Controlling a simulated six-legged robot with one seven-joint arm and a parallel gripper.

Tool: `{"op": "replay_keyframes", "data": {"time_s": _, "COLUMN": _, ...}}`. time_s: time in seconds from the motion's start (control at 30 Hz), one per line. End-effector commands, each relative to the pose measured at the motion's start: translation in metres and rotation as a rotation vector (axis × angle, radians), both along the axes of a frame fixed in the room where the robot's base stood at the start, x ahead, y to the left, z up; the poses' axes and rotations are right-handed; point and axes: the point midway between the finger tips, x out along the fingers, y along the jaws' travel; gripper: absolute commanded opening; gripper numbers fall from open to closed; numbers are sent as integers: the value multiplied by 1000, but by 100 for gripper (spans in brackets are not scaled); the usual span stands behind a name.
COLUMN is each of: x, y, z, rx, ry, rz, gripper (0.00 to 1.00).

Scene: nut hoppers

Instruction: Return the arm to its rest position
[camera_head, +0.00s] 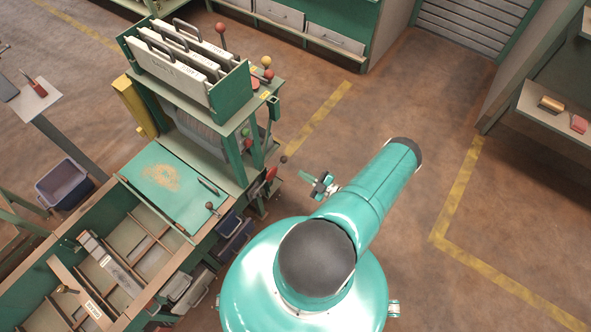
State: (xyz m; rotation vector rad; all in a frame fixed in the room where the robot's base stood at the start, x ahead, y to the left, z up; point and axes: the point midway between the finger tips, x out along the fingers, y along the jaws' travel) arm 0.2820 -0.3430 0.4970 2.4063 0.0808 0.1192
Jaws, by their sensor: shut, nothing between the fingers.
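My teal arm rises from my round base and reaches up and to the right over the open floor. My gripper (309,178) shows as a small dark and teal piece just left of the arm link. It is shut and empty, in clear air right of the workbench. The wrist and forearm behind it are mostly hidden by the upper arm link.
A green workbench (165,185) with a divided trough (127,245) stands at left. A green rack (228,92) holding white panels tops it, with red and yellow knobs beside it. A shelf (558,112) is at right. Brown floor with yellow lines is clear right of my arm.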

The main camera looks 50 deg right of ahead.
Motion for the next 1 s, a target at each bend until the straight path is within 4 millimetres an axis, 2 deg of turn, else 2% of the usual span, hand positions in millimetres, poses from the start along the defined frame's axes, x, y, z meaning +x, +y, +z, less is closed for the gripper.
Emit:
{"op": "replay_keyframes", "data": {"time_s": 0.1, "x": -14, "y": -2, "z": -1, "rx": -1, "ry": 0, "rz": 0, "gripper": 0}}
{"op": "replay_keyframes", "data": {"time_s": 0.23, "x": -21, "y": -2, "z": -1, "rx": 0, "ry": -1, "rz": -1, "gripper": 0}}
{"op": "replay_keyframes", "data": {"time_s": 1.0, "x": -23, "y": -1, "z": -1, "rx": 0, "ry": -1, "rz": 0, "gripper": 0}}
